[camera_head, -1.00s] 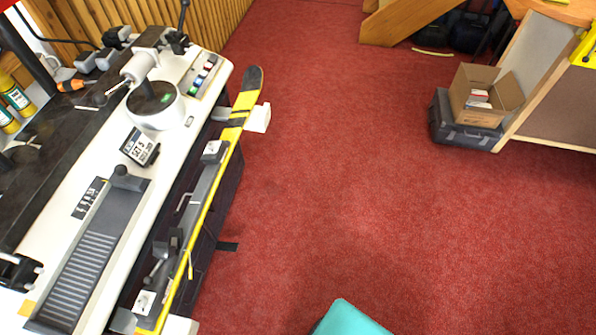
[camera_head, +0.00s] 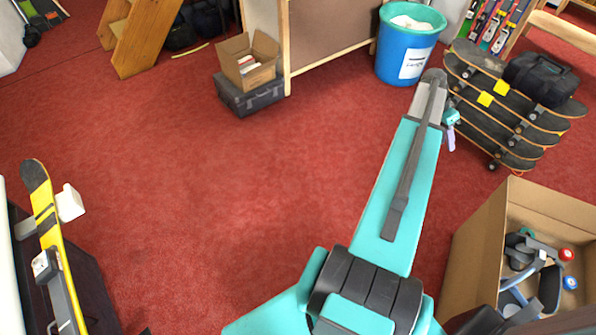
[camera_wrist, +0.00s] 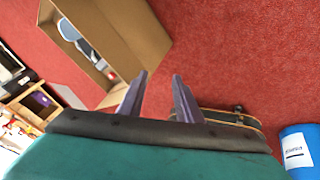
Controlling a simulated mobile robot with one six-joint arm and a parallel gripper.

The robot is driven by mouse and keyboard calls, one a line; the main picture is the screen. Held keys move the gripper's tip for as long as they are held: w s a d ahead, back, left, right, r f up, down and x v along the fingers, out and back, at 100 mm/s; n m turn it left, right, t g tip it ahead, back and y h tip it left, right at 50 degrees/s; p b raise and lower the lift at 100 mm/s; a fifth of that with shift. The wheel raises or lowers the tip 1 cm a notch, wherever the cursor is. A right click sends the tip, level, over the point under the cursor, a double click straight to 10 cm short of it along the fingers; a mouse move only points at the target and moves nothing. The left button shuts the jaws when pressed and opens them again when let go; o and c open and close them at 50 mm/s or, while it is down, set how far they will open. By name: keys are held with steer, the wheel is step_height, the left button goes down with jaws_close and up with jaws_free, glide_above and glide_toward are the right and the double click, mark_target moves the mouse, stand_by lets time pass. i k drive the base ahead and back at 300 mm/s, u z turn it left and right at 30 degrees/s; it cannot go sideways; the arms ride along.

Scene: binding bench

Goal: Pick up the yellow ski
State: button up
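The yellow ski (camera_head: 58,262) with a dark tip is at the lower left of the head view. It rests along the side of the bench, on a white support (camera_head: 70,203) and grey holders, and its lower part runs out of the picture. My gripper (camera_head: 451,131) is far to the right of it, at the end of my outstretched teal arm, in front of the skateboards. In the wrist view my gripper (camera_wrist: 158,92) shows two purple-grey fingers spread apart with nothing between them. The ski is not in the wrist view.
Stacked skateboards (camera_head: 500,105) stand near my gripper. A cardboard box (camera_head: 462,240) of parts is at the lower right, a blue bin (camera_head: 405,58) at the back. A dark case (camera_head: 250,98) carries a small box. Red carpet between bench and arm is clear.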

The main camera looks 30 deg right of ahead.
mark_target(69, 318)
steer(key=u, duration=0.75)
